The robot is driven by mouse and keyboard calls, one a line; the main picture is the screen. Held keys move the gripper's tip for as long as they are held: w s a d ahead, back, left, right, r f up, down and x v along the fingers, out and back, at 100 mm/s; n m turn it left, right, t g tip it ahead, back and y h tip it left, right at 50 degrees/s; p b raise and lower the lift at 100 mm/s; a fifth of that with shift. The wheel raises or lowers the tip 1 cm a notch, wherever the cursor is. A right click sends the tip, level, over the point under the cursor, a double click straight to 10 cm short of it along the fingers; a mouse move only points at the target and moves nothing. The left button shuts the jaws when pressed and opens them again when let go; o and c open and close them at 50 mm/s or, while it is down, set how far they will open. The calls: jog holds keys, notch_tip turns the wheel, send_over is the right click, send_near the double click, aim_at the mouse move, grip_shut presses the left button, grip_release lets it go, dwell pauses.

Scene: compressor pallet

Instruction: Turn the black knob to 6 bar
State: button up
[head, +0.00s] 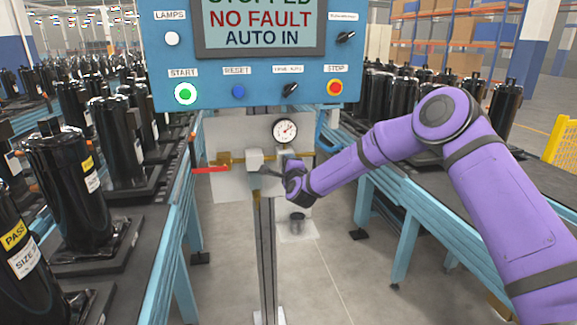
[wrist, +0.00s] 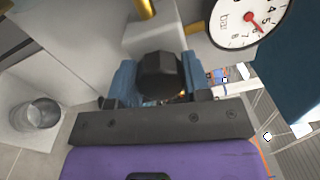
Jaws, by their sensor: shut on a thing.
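The black knob (wrist: 163,75) is faceted and sits between my gripper's two blue jaws in the wrist view. My gripper (wrist: 160,85) is shut on it. In the head view my gripper (head: 275,173) reaches in front of the white panel, below the gauge, and the knob cannot be made out there. The round pressure gauge (head: 285,131) has a white face. It also shows in the wrist view (wrist: 238,15), turned and partly cut off, with its red needle pointing around the 5 to 6 marks. The exact reading is hard to tell.
A red lever (head: 210,169) sits on the brass pipe left of my gripper. A blue control box (head: 255,92) with buttons and a screen hangs above. Conveyors with black compressors (head: 65,175) flank both sides. A dark cup (wrist: 36,113) is at lower left in the wrist view.

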jog(key=shift+f, duration=0.1)
jog(key=o, duration=0.9)
jog(key=v, duration=1)
jog(key=shift+s+d, duration=0.1)
jog(key=shift+s, duration=0.3)
